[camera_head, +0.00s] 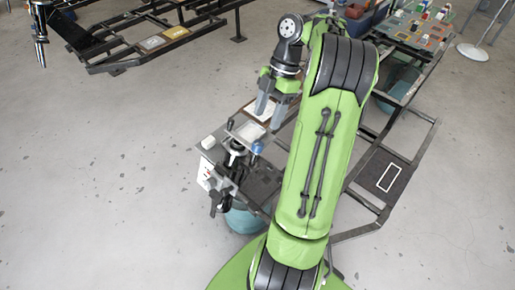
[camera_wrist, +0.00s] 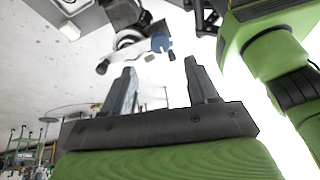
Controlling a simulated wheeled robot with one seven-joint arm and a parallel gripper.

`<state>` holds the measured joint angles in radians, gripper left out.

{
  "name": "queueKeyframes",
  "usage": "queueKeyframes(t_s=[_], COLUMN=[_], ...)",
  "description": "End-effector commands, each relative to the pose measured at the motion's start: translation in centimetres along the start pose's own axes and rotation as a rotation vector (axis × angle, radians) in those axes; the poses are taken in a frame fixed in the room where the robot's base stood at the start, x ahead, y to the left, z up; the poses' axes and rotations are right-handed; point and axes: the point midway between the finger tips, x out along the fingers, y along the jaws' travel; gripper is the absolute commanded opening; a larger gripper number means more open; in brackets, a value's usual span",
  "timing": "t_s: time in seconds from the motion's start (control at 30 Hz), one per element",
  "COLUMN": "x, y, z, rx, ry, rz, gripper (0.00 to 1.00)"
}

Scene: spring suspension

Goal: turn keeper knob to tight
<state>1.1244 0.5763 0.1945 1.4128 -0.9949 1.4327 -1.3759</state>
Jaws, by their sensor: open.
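My gripper (camera_head: 268,112) points down with its two grey fingers apart and nothing between them. It is above the far side of a small dark bench (camera_head: 262,182) that carries a black spring device (camera_head: 236,160). The wrist view also shows the open gripper (camera_wrist: 160,72). Beyond its fingers are a small blue part (camera_wrist: 160,43) and a pale bar with dark ends. The blue part (camera_head: 257,148) also shows in the head view, right of the device. A black handle-like part (camera_head: 220,197) sits at the device's near end. I cannot tell which part is the keeper knob.
A small white block (camera_head: 208,142) sits at the bench's left corner. Dark metal frames (camera_head: 385,180) stand at the right, and another bench is at the upper left. The floor at left is clear.

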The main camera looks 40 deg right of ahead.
Motion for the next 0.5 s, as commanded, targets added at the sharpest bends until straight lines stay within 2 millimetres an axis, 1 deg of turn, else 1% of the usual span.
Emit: queueKeyframes(t_s=[0.03,0.3,0.4,0.5], x=[1.7,6.8,8.2,9.0], y=[0.1,0.1,0.1,0.0], z=[0.2,0.2,0.1,0.1], rx=[-0.001,0.0,0.001,0.001], ry=[-0.001,0.0,-0.001,0.0], rz=[-0.002,-0.001,-0.001,0.0], gripper=[0.59,0.59,0.59,0.59])
